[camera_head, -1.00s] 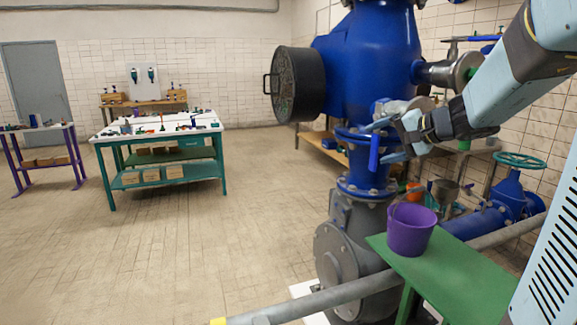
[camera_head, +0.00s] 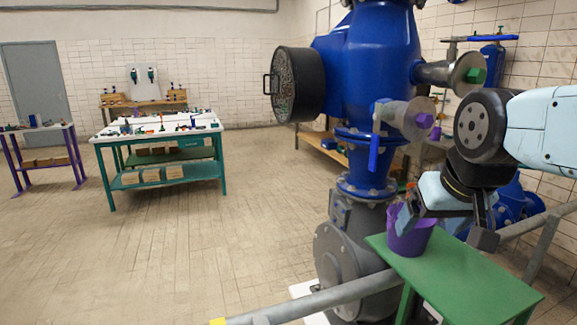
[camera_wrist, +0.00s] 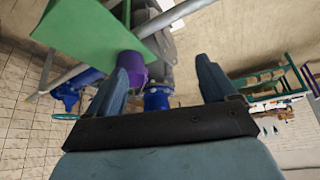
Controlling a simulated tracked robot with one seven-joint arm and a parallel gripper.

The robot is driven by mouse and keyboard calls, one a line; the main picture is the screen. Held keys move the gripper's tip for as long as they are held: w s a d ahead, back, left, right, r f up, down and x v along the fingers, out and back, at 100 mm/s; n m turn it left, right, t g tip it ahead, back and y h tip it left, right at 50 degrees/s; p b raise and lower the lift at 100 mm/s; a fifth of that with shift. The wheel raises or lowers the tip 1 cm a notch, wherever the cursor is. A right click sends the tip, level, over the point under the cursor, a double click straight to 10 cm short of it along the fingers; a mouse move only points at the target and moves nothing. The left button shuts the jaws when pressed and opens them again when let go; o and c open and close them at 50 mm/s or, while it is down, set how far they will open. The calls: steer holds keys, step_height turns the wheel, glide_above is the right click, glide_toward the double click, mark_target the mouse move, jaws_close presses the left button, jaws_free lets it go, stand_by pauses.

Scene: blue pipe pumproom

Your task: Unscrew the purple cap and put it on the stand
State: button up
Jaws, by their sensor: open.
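A small purple cap (camera_head: 425,120) sits on the grey round flange (camera_head: 407,118) at the side of the blue pipe in the head view. My gripper (camera_head: 445,226) is below and to the right of it, apart from it, with nothing seen between its fingers. It is open, and its two fingers also show in the wrist view (camera_wrist: 163,82). A green table-like stand (camera_head: 465,280) is under the gripper in the head view. A purple bucket (camera_head: 411,241) stands on it, partly hidden by one finger. The bucket (camera_wrist: 132,66) shows beside the left finger in the wrist view.
A green cap (camera_head: 474,76) is on another pipe stub (camera_head: 440,72), right of the purple cap. A grey rail (camera_head: 310,304) runs in front of the pipe. The tiled floor between is clear.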

steer(key=c, duration=0.4)
steer(key=shift+o, duration=0.2)
steer(key=w+a+r+m+y, duration=0.25)
steer(key=w+m+y, duration=0.25)
steer(key=w+m, duration=0.45)
steer(key=m+t+y, duration=0.1)
steer(key=m+t, duration=1)
steer(key=m, duration=0.6)
glide_toward(429, 121)
steer(key=shift+n, duration=0.25)
steer(key=x, duration=1)
steer(key=shift+w+a+f, duration=0.1)
steer(key=shift+w+f, duration=0.05)
steer(key=shift+w, duration=0.1)
steer(key=shift+w+a, duration=0.1)
